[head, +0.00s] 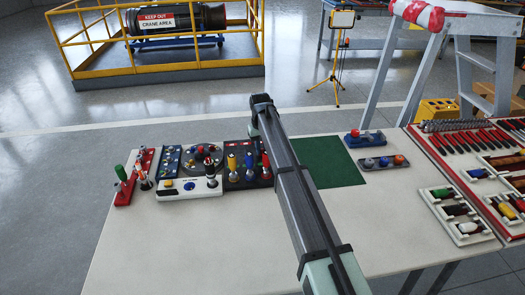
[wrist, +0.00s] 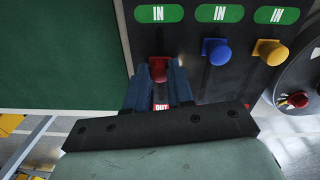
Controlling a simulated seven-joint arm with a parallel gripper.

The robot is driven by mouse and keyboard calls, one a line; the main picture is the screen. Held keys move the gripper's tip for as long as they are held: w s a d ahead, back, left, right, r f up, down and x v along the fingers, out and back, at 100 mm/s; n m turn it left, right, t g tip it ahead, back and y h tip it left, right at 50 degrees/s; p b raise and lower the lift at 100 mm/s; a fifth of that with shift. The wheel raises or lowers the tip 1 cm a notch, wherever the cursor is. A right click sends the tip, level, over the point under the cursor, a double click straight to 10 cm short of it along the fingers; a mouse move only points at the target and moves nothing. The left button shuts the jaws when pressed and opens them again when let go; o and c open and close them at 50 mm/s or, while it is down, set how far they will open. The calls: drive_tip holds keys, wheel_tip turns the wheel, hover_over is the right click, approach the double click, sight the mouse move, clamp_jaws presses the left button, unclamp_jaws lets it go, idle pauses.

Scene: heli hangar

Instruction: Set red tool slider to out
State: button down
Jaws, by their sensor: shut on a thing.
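The red tool slider's knob (wrist: 158,70) sits between the fingers of my gripper (wrist: 157,78) in the wrist view. My gripper is shut on it. The knob stands apart from its green IN label (wrist: 158,13) and close to the red OUT label (wrist: 162,106), which shows between the fingers. The slider's track is mostly hidden by my gripper. The dark slider panel (wrist: 188,40) also holds a blue knob (wrist: 216,51) and a yellow knob (wrist: 271,52), both nearer their IN labels. In the head view my arm covers part of the panel, and my fingertips are hidden.
A green mat (head: 331,162) lies right of the panel. A white dial unit (head: 190,188) and a red stand with a green-handled lever (head: 124,187) are to the left. A blue block (head: 367,138) and tool trays (head: 458,213) are to the right. The table's front is clear.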

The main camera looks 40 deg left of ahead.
drive_tip(key=w+a, duration=0.3)
drive_tip(key=shift+w+a+r, duration=0.1)
drive_tip(key=shift+w+a, duration=0.3)
drive_tip(key=c, duration=1)
unclamp_jaws()
wheel_tip(320, 180, up, 14)
drive_tip(key=shift+s+a+f, duration=0.1)
drive_tip(key=shift+s+f, duration=0.05)
